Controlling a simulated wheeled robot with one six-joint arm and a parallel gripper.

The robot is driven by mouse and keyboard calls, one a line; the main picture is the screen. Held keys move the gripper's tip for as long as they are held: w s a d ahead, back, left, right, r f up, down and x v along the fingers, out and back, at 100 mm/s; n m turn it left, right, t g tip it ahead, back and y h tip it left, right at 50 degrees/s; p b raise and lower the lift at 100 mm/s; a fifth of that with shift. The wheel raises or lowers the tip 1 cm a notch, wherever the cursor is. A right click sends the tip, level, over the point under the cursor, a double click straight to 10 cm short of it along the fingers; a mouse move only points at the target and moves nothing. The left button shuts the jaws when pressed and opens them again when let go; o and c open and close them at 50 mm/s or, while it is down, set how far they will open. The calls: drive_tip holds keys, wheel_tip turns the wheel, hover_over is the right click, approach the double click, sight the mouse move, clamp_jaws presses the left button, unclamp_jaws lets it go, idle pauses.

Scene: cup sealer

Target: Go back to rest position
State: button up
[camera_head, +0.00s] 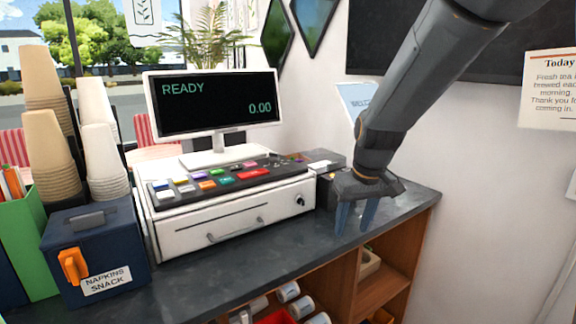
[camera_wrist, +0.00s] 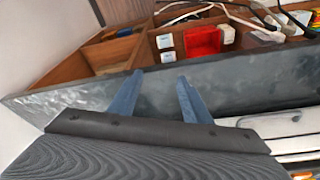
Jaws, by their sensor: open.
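My gripper (camera_head: 356,217) hangs pointing down over the right end of the dark counter (camera_head: 260,262), to the right of the white cash drawer. Its two blue fingers are apart with nothing between them. In the wrist view my gripper (camera_wrist: 157,82) also shows open and empty, with the counter's dark edge (camera_wrist: 240,80) behind the fingers. The frames do not clearly show whether the fingertips touch the counter.
A cash register (camera_head: 235,215) with a screen (camera_head: 217,104) reading READY stands left of my gripper. A navy napkin box (camera_head: 98,240) and cup stacks (camera_head: 50,150) stand far left. Wooden shelves (camera_head: 385,290) below hold small items. The wall (camera_head: 480,190) is at right.

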drive_tip(key=s+d+f+m+g, duration=0.1)
drive_tip(key=s+f, duration=0.3)
drive_tip(key=s, duration=0.6)
drive_tip(key=s+d+f+m+g, duration=0.1)
drive_tip(key=s+f, duration=0.3)
drive_tip(key=s, duration=0.6)
drive_tip(key=shift+d+f+m+h, duration=0.3)
drive_tip(key=shift+d+f, duration=0.1)
drive_tip(key=shift+d, duration=0.45)
drive_tip(key=shift+w, duration=0.1)
